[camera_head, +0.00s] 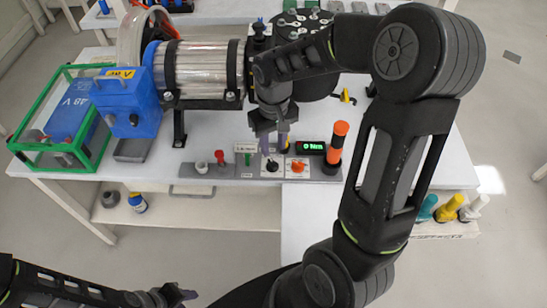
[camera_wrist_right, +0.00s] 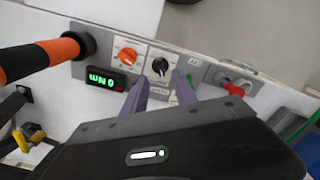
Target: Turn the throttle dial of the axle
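The control panel (camera_head: 200,190) lies along the table's front edge. It carries a black dial (camera_head: 271,165) with a white pointer mark and an orange knob (camera_head: 297,166); labels are too small to read. The black dial also shows in the right wrist view (camera_wrist_right: 160,66), with the orange knob (camera_wrist_right: 127,55) beside it. My right gripper (camera_head: 270,146) is above the panel at the black dial, fingers pointing down. In the wrist view its two fingertips (camera_wrist_right: 159,81) are apart, with the dial just beyond the gap; contact cannot be told. My left gripper (camera_head: 182,296) is low, away from the panel.
A green "0 Nm" display (camera_head: 310,147) and an orange-and-black upright handle (camera_head: 336,143) stand right of the dials. A red knob (camera_head: 219,157) and green lever (camera_head: 248,157) are left. The motor drum (camera_head: 203,70) and blue box (camera_head: 128,100) stand behind, beside a green-framed case (camera_head: 98,155).

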